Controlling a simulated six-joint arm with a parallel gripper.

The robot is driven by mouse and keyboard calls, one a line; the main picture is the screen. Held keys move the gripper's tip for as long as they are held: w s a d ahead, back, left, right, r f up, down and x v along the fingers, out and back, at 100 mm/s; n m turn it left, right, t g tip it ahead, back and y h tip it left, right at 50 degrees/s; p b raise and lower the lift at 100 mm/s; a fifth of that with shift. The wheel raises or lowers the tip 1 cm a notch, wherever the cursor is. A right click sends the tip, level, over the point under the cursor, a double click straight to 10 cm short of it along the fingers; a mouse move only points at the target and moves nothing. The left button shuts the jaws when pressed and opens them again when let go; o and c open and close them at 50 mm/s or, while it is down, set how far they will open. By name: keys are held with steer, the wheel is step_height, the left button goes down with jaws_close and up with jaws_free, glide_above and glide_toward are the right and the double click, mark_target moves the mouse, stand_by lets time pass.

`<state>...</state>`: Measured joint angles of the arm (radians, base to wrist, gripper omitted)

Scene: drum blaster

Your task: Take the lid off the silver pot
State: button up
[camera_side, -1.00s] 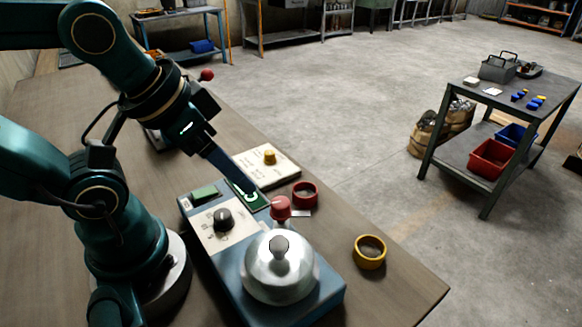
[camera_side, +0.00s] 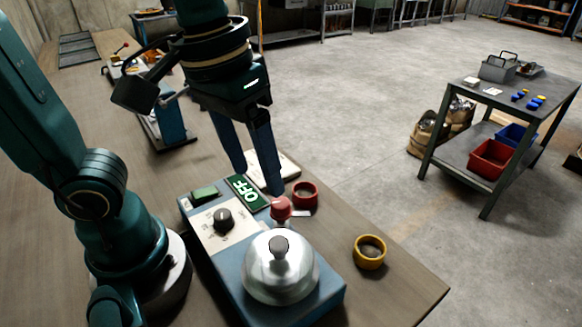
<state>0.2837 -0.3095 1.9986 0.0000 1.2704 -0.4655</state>
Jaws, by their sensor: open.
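The silver pot (camera_side: 281,283) sits at the front end of a blue-grey machine (camera_side: 226,276) on the wooden table. My gripper (camera_side: 259,178) is above and behind the machine, fingers pointing down. The fingers are apart with nothing between them. It is clear of the lid, which lies lower and nearer the camera.
A red knob (camera_side: 281,208) stands just behind the pot. The machine also has a green OFF sign (camera_side: 246,190), a black dial (camera_side: 223,218) and a green button (camera_side: 204,193). A red ring (camera_side: 305,194) and a yellow ring (camera_side: 369,251) lie to the right.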

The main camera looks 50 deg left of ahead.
steer(key=m+g, duration=0.1)
steer(key=g, duration=0.1)
glide_above(279, 243)
steer(key=shift+w+a+f, duration=0.25)
steer(key=shift+a+f, duration=0.15)
steer(key=shift+f, duration=0.25)
steer(key=shift+s+d+f+m+y, duration=0.25)
steer(key=shift+d+f+m+y, duration=0.1)
steer(key=shift+f+m, duration=0.15)
steer(key=shift+f, duration=2.4)
jaws_close()
